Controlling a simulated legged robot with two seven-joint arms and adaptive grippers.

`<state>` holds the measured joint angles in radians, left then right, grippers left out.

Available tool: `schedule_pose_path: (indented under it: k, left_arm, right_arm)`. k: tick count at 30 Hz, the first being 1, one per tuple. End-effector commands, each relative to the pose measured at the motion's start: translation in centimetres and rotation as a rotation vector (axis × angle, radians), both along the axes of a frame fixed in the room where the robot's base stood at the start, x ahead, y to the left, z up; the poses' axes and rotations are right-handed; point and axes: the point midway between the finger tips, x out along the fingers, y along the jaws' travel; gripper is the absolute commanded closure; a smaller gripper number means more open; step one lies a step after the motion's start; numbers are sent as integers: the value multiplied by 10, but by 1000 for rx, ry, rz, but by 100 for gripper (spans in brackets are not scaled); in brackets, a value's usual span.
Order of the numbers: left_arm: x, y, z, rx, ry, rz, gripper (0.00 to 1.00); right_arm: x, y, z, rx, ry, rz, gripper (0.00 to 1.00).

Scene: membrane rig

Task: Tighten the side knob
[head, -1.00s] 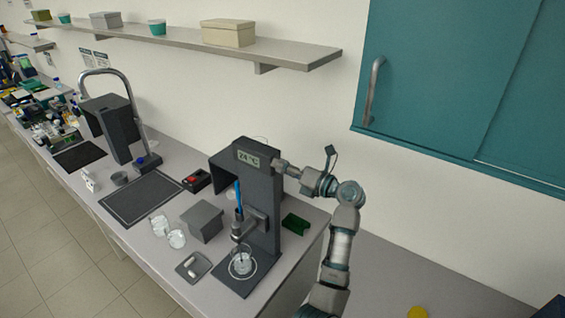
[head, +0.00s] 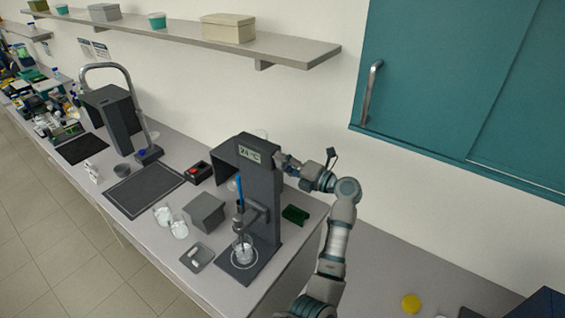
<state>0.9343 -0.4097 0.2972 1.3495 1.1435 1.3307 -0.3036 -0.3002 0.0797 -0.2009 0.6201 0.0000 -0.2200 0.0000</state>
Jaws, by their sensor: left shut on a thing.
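The membrane rig is a dark grey column (head: 265,195) with a display reading about 24 °C (head: 249,153). A blue stick-like part (head: 239,190) stands at its front above a glass beaker (head: 243,251) on the base plate. My left gripper (head: 281,160) is at the upper right side of the column, just beside the display. It is shut on the side knob, which is mostly hidden by the fingers. My right gripper is not in view.
A grey block (head: 205,212), a small tray (head: 197,257) and glass vessels (head: 171,221) stand left of the rig. A green item (head: 295,214) lies right of it. A red-buttoned box (head: 197,172) is behind. A shelf (head: 180,38) and teal cabinet (head: 455,80) hang above.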

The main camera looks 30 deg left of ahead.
Motion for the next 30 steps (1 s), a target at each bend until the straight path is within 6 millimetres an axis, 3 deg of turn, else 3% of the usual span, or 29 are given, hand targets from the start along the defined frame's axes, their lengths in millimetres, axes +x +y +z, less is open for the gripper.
schedule_pose_path:
  k: [6, 7, 9, 10, 22, 30]
  left_arm:
    - [2, -2, -3, -4, 4, -8, 93]
    - [2, -2, -3, -4, 4, -8, 53]
    - [2, -2, -3, -4, 4, -7, 35]
    - [2, -2, -3, -4, 3, -7, 32]
    - [-1, -8, 0, -1, 0, -3, 32]
    - [-3, -63, -1, 1, 3, -5, 32]
  right_arm:
    - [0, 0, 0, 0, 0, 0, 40]
    - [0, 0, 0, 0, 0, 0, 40]
    - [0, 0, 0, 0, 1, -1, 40]
    - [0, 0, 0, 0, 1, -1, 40]
    - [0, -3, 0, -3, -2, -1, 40]
    - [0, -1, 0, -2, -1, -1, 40]
